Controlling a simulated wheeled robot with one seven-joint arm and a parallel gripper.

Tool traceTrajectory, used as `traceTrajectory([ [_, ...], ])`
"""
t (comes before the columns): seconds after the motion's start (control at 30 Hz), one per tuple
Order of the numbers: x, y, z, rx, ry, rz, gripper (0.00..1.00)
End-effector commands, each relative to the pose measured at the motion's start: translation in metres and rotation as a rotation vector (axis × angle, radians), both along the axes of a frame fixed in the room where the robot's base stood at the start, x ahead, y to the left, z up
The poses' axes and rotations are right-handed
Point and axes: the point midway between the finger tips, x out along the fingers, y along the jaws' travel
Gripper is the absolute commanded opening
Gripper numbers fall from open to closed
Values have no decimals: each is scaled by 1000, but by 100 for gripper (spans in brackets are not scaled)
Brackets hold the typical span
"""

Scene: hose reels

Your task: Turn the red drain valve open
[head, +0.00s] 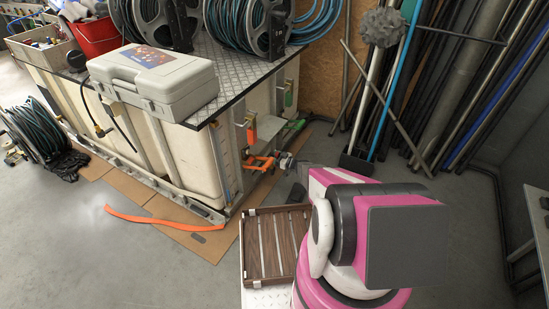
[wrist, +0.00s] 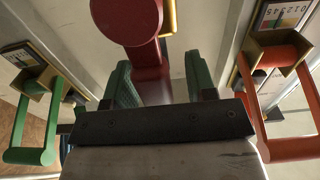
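The red drain valve shows in the wrist view as a dark red round part (wrist: 128,18) at the top centre, with a red body below it. My gripper (wrist: 160,82) has two green finger pads that stand apart, one on each side of the red body; some space shows beside the right pad. I cannot tell whether the left pad touches it. In the head view my gripper (head: 287,161) is low at the tank's right end, beside orange fittings (head: 260,162). I cannot make out the red valve there.
In the wrist view a green handle (wrist: 32,130) hangs left and an orange handle (wrist: 290,148) right, close to my gripper. A grey case (head: 153,85) lies on the tank top. An orange strip (head: 150,219) lies on the floor. Poles lean at the right wall.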

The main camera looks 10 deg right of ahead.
Motion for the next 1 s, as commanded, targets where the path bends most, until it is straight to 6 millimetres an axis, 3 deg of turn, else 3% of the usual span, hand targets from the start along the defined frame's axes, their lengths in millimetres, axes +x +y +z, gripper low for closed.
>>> traceTrajectory([
  [0.27, -7, -10, 1, 1, 1, -1, 51],
  [0.7, -53, -72, 0, 1, 1, -1, 51],
  [1.0, -64, -88, 0, 0, 0, 0, 51],
])
